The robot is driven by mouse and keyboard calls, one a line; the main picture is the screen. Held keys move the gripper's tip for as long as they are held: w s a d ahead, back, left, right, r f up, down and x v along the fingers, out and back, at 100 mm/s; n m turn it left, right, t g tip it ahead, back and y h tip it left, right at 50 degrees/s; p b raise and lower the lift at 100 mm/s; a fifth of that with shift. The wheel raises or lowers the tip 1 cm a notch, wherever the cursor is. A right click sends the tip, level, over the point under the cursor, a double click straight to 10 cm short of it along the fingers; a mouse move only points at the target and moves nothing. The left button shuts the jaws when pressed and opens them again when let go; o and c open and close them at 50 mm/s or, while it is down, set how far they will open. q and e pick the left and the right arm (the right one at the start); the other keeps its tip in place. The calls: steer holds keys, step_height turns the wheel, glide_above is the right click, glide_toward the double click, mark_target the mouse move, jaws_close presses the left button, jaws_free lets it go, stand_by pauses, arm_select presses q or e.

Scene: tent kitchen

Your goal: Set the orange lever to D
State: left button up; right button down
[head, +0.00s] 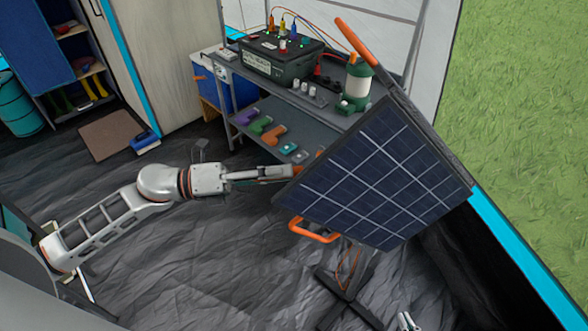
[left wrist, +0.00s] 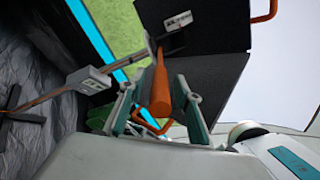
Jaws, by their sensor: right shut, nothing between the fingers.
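The orange lever (left wrist: 161,88) shows in the left wrist view as a thick orange bar behind the solar panel (head: 378,172). My left gripper (head: 294,172) reaches the panel's left edge in the head view; its fingers pass partly behind it. In the left wrist view my left gripper (left wrist: 158,105) stands open around the lever, with a finger on each side and gaps visible. In the head view the panel hides most of the lever. The letter D cannot be read. My right gripper (head: 408,321) is shut and empty at the bottom edge of the head view.
An orange handle (head: 314,231) sticks out below the panel, and an orange bar (head: 356,41) rises above it. A shelf rack (head: 322,119) with a battery box (head: 279,57) and a lantern (head: 358,80) stands behind.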

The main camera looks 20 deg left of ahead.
mark_target(299, 171)
arm_select(q)
steer(key=shift+p+x, duration=0.3)
steer(key=shift+x, duration=1.45)
jaws_close()
